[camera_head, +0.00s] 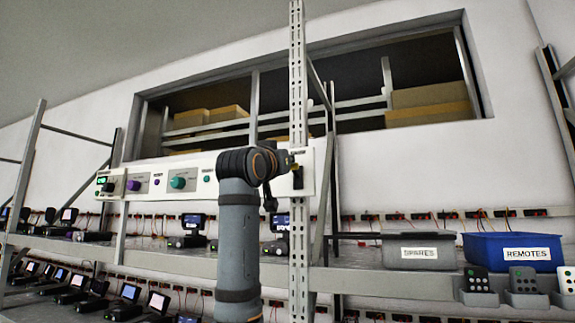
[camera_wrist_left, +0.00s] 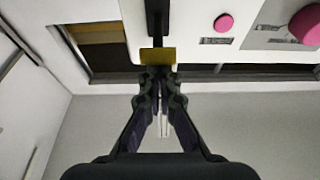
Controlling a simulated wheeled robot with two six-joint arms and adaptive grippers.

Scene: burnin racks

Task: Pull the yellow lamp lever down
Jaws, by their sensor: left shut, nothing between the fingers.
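The yellow lever handle (camera_wrist_left: 157,56) shows in the left wrist view as a small block at the end of a dark slot (camera_wrist_left: 158,18) in the white panel. My left gripper (camera_wrist_left: 158,76) is shut and empty, with its fingertips right at the yellow block; I cannot tell whether they touch it. In the head view my left gripper (camera_head: 284,161) is at the right end of the white control panel (camera_head: 222,172), and the dark slot (camera_head: 298,179) shows just below it. The yellow handle is not clear there. My right gripper is not in view.
The panel also carries a purple knob (camera_head: 133,185) and a green knob (camera_head: 178,182). A perforated upright (camera_head: 297,70) rises beside my gripper. Shelves below hold several small devices, a grey bin (camera_head: 418,252) and a blue REMOTES bin (camera_head: 512,251).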

